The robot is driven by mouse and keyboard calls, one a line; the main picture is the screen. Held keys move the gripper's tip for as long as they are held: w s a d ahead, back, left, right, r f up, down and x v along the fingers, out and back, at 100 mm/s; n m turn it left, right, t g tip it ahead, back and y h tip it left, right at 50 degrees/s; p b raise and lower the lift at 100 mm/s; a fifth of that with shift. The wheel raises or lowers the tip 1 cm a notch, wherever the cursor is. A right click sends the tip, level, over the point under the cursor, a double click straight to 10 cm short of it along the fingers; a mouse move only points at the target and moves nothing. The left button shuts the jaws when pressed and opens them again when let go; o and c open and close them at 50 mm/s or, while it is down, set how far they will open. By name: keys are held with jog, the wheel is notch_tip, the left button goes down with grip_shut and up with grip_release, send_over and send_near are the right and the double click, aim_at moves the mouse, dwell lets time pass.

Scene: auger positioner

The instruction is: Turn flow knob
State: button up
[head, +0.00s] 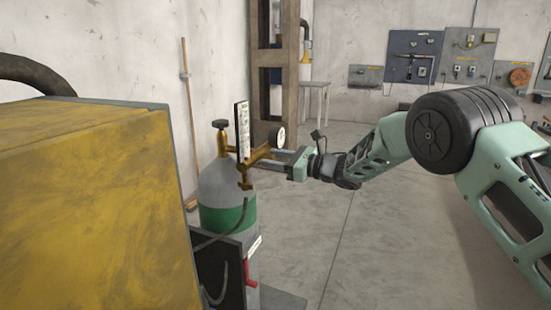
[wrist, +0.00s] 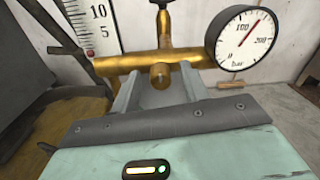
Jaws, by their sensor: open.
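A brass regulator (head: 258,155) sits on top of a grey gas cylinder (head: 216,186) with a green band. In the wrist view, the regulator's brass bar (wrist: 115,66) runs across in front of my gripper. A small round brass knob (wrist: 160,76), which looks like the flow knob, points toward the camera from that bar. My gripper (wrist: 157,82) is open, with one grey finger on each side of the knob. I cannot tell whether either finger touches it. In the head view my gripper (head: 282,162) reaches the regulator from the right.
A round pressure gauge (wrist: 243,38) sits right of the knob. A scale plate with a red-tipped tube (wrist: 84,22) stands at left. A yellow cabinet (head: 90,200) fills the left of the head view. A hose (head: 222,232) hangs by the cylinder. Floor at right is clear.

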grip_shut()
jog(key=shift+f+m+b, duration=0.15)
jog(key=shift+m+b, duration=0.15)
jog(key=shift+b, duration=0.2)
